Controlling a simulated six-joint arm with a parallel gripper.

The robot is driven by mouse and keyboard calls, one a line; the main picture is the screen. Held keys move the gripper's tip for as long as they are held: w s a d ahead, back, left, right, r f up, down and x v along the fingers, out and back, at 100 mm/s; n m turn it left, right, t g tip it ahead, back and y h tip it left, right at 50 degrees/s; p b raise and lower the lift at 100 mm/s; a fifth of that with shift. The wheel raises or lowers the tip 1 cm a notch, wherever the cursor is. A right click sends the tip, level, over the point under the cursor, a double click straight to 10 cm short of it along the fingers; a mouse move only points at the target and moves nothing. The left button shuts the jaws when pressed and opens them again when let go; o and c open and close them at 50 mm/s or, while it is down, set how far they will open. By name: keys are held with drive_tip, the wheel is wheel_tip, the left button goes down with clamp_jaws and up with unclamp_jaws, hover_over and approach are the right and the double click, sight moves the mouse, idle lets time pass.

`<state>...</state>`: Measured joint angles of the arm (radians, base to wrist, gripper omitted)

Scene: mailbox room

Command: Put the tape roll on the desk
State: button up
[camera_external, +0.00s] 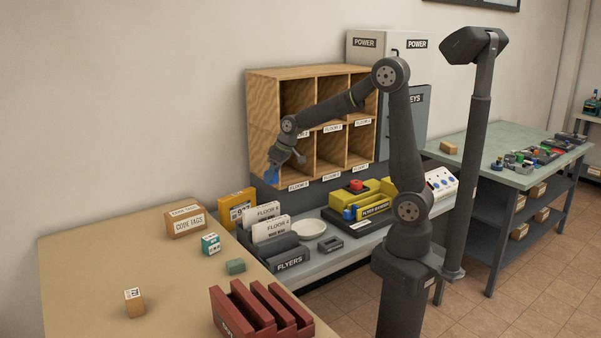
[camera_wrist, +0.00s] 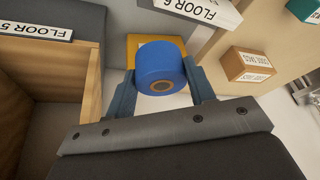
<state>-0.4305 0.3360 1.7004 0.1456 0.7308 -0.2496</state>
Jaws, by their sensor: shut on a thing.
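A blue tape roll (camera_wrist: 160,66) is held between the two fingers of my gripper (camera_wrist: 162,92) in the wrist view. In the external view the blue roll (camera_external: 271,176) shows small at my gripper (camera_external: 273,172), in front of the lower left of the wooden cubby shelf. The gripper is shut on the roll and holds it in the air. Two surfaces could be the desk: the tan table (camera_external: 90,270) at the front left and the green-topped table (camera_external: 478,170) at the right. I cannot tell which one is meant.
The cubby shelf (camera_external: 262,119) is close beside my gripper. A grey counter (camera_external: 316,264) below carries flyer trays, a white plate (camera_external: 308,228) and a yellow device (camera_external: 370,198). The tan table has boxes and a red rack (camera_external: 262,310), with bare room at its left.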

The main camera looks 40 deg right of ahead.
drive_tip(key=d+f+m, duration=0.1)
drive_tip(key=d+f, duration=0.3)
drive_tip(key=d, duration=0.4)
drive_tip(key=d+f+m+h, duration=0.1)
drive_tip(key=d+f, duration=0.4)
drive_tip(key=d, duration=0.3)
drive_tip(key=d+f+m, duration=0.1)
drive_tip(key=d+f, duration=0.3)
drive_tip(key=d, duration=0.3)
drive_tip(key=shift+t, duration=0.5)
drive_tip(key=w+a+f, duration=0.1)
drive_tip(key=a+f, duration=0.1)
drive_tip(key=a, duration=0.1)
drive_tip(key=w+a+f, duration=0.1)
drive_tip(key=a+f, duration=0.1)
drive_tip(key=a, duration=0.2)
drive_tip(key=w+a+f, duration=0.1)
drive_tip(key=a+f, duration=0.2)
drive_tip(key=a, duration=0.1)
drive_tip(key=shift+w, duration=0.2)
drive_tip(key=shift+d+f, duration=0.1)
drive_tip(key=shift+f, duration=1.8)
drive_tip(key=shift+f, duration=0.15)
drive_tip(key=o, duration=1.1)
drive_tip(key=shift+c, duration=0.2)
drive_tip(key=v, duration=1.2)
drive_tip(key=shift+r, duration=0.2)
